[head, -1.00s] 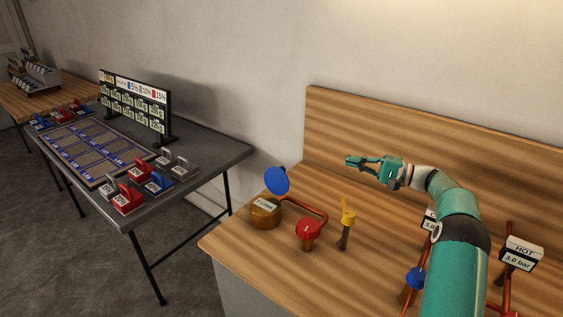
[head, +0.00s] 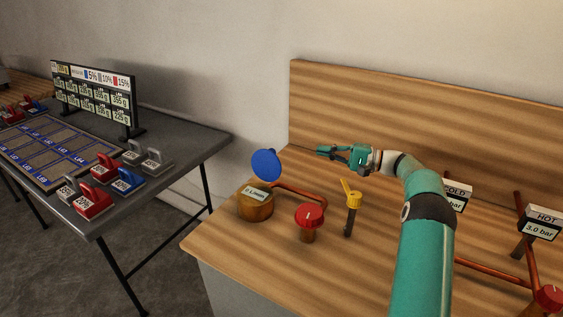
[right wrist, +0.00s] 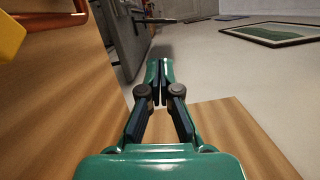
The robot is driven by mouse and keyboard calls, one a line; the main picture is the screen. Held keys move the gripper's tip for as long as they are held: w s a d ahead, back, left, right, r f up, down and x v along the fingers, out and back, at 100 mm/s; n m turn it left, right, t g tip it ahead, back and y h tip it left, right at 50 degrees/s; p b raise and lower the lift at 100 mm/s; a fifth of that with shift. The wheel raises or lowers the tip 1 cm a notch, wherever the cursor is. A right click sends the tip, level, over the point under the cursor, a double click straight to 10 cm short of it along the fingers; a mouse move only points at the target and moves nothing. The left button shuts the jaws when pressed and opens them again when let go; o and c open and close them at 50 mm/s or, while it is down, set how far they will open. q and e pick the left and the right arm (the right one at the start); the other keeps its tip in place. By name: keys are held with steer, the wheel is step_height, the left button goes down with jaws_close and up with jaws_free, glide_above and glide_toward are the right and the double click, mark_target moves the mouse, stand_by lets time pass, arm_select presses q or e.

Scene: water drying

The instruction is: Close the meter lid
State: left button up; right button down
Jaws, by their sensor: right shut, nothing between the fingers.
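The water meter (head: 255,206) is a round brass body with a small display on top, on the left part of the wooden bench. Its round blue lid (head: 266,165) stands open, raised at the back of the meter. My right gripper (head: 328,151) is shut and empty. It is above the bench, to the right of the lid in the head view and apart from it, with its fingers pointing left. In the right wrist view the fingers (right wrist: 159,88) are closed together. My left gripper is not in view.
A red-knobbed valve (head: 309,218) and a yellow-handled valve (head: 351,200) stand right of the meter, joined by copper pipe. COLD (head: 456,194) and HOT (head: 541,222) gauges stand farther right. A grey table (head: 190,150) with weights and a board is at left.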

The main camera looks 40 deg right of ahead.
mark_target(269, 164)
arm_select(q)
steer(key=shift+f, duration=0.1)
arm_select(e)
steer(key=w+a, duration=0.7)
steer(key=a, duration=0.2)
steer(key=shift+w, duration=0.35)
steer(key=shift+d, duration=0.1)
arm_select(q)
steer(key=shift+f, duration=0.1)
